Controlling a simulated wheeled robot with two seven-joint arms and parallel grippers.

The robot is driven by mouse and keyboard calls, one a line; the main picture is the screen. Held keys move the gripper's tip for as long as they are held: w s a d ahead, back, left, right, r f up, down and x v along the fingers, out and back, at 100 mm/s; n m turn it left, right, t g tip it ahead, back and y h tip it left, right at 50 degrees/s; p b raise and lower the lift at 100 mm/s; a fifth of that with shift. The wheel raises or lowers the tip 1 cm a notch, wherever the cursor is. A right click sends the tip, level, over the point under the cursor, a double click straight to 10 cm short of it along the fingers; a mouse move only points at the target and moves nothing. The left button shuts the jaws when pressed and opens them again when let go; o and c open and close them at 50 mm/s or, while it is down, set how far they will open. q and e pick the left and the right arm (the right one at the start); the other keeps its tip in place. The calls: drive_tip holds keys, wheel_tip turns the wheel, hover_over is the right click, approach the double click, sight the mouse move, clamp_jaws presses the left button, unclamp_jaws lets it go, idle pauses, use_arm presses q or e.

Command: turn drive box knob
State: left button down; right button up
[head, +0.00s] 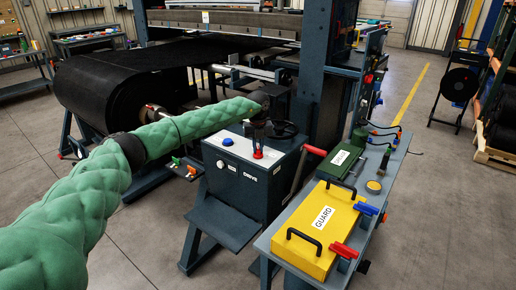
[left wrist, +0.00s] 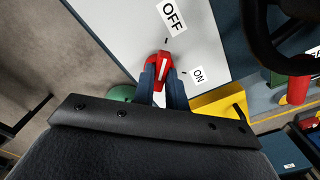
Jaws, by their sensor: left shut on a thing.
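The drive box (head: 235,188) is a dark blue cabinet with a light sloped top and a DRIVE label. Its red knob (head: 258,154) shows on the top below my left gripper (head: 259,138), which comes down from above. In the left wrist view, the red knob (left wrist: 164,59) has a white stripe and sits between the blue fingertips of the left gripper (left wrist: 163,75), shut on it. An OFF label (left wrist: 172,16) lies above the knob and an ON label (left wrist: 198,75) to its right. The fingers cover part of the knob. My right gripper is not in view.
A dark handwheel (head: 286,129) stands close behind the knob. A red lever (head: 299,167) rises beside the box. A yellow GUARD cover (head: 318,230) and a green box (head: 342,162) sit on the bench at right. A large black belt roll (head: 110,90) stands at left.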

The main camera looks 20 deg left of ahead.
sight(258, 148)
use_arm(q)
drive_tip(key=shift+r, duration=0.15)
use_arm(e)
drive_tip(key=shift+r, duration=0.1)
use_arm(q)
drive_tip(key=c, duration=1.4)
unclamp_jaws()
drive_tip(key=shift+c, duration=0.2)
drive_tip(key=shift+r, duration=0.4)
wheel_tip(258, 148, up, 2)
drive_tip(key=shift+w+r+b, duration=0.1)
drive_tip(key=shift+b, duration=0.5)
wheel_tip(258, 148, up, 4)
drive_tip(key=shift+f+b, duration=0.25)
drive_tip(key=shift+b, duration=0.2)
drive_tip(key=shift+r, duration=0.6)
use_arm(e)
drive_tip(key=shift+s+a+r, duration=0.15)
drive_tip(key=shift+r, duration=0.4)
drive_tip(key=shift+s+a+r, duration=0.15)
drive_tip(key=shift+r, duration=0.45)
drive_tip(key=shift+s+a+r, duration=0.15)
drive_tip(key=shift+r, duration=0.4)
